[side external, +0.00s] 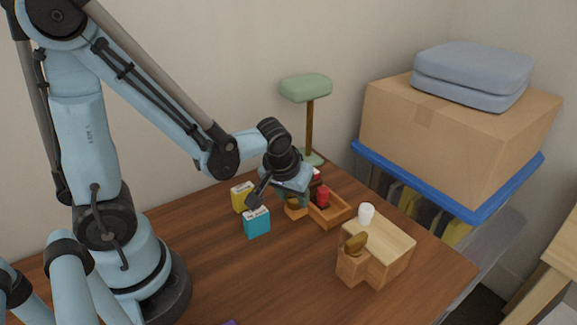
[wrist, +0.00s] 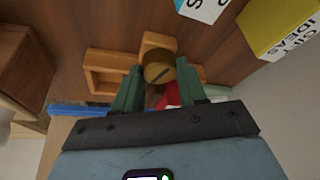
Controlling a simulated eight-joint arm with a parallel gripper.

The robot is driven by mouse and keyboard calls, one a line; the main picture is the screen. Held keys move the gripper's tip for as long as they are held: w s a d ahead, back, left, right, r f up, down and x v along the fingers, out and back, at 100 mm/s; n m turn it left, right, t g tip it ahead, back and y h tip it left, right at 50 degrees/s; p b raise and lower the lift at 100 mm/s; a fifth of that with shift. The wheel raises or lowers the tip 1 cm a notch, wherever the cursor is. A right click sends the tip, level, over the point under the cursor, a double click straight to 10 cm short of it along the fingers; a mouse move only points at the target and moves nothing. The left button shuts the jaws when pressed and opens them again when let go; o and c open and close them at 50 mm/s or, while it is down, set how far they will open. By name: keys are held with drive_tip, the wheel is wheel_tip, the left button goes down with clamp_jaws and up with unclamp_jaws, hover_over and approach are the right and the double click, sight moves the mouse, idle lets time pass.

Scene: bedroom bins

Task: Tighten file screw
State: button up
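In the wrist view a round, brass-coloured screw head (wrist: 159,67) with a dark slot sits against a small wooden block (wrist: 157,41). My gripper (wrist: 160,72) has its two green fingers apart, one on each side of the screw head. I cannot tell whether either finger touches it. In the side view my gripper (side external: 280,195) is low over the table beside the small wooden block (side external: 296,211), and the wrist partly hides this spot. A second brass-coloured knob (side external: 356,243) sits on a wooden box (side external: 385,250) nearer the front.
A wooden tray (side external: 334,212) with a red item (side external: 322,196) is just right of my gripper. A blue box (side external: 257,223) and a yellow box (side external: 241,197) stand to its left. A white cup (side external: 366,213) stands on the wooden box. The front table is mostly clear.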

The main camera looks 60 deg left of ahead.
drive_tip(key=c, duration=0.4)
drive_tip(key=shift+c, duration=0.2)
drive_tip(key=shift+m, duration=0.3)
drive_tip(key=m+h, duration=0.1)
drive_tip(key=m, duration=0.3)
drive_tip(key=m+h, duration=0.1)
drive_tip(key=m, duration=0.1)
drive_tip(key=shift+a+t+h, duration=0.25)
drive_tip(key=shift+t+h, duration=0.05)
drive_tip(key=m+h, duration=0.1)
drive_tip(key=m, duration=0.2)
drive_tip(key=m+h, duration=0.1)
drive_tip(key=m, duration=0.2)
drive_tip(key=shift+a+g, duration=0.1)
drive_tip(key=shift+g, duration=0.3)
drive_tip(key=shift+m, duration=0.4)
drive_tip(key=o, duration=1.1)
drive_tip(key=shift+c, duration=0.2)
